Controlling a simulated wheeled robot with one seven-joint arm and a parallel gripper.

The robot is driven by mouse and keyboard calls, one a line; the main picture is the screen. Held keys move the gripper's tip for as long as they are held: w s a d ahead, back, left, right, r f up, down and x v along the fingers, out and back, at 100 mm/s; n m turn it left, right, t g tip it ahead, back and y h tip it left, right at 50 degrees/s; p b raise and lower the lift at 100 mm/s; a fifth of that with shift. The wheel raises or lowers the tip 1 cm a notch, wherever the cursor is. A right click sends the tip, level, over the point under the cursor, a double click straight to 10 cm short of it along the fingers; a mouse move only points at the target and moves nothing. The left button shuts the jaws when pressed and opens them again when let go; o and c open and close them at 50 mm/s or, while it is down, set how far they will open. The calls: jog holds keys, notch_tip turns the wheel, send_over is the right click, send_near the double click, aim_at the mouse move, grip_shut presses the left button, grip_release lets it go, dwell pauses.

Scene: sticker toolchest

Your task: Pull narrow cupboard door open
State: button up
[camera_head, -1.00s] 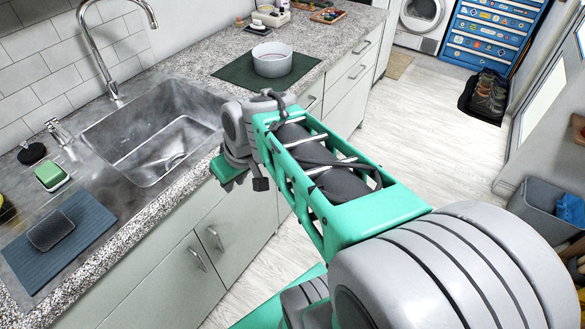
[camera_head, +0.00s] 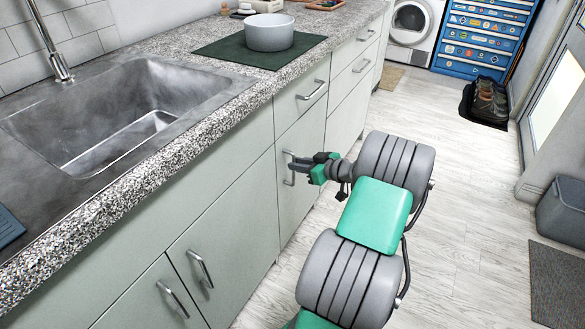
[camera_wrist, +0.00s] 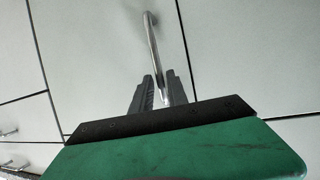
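The narrow cupboard door (camera_head: 302,190) stands below a drawer and looks shut, flush with the fronts beside it. Its upright bar handle (camera_head: 288,170) is on the door's left side. In the wrist view the handle (camera_wrist: 153,42) runs down between my two fingers. My gripper (camera_head: 292,162) is at the handle, with one finger on each side of the bar. In the wrist view my gripper (camera_wrist: 158,80) shows a small gap between the fingers, so it looks open. Whether a finger touches the bar is unclear.
A drawer (camera_head: 300,97) is above the door, with a wider cupboard door (camera_head: 225,235) to its left. The counter holds a sink (camera_head: 120,110) and a pot (camera_head: 269,32) on a dark mat. Clear floor (camera_head: 455,200) lies to the right.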

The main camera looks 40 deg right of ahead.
jog(key=shift+x, duration=1.2)
grip_shut()
dwell(0.5)
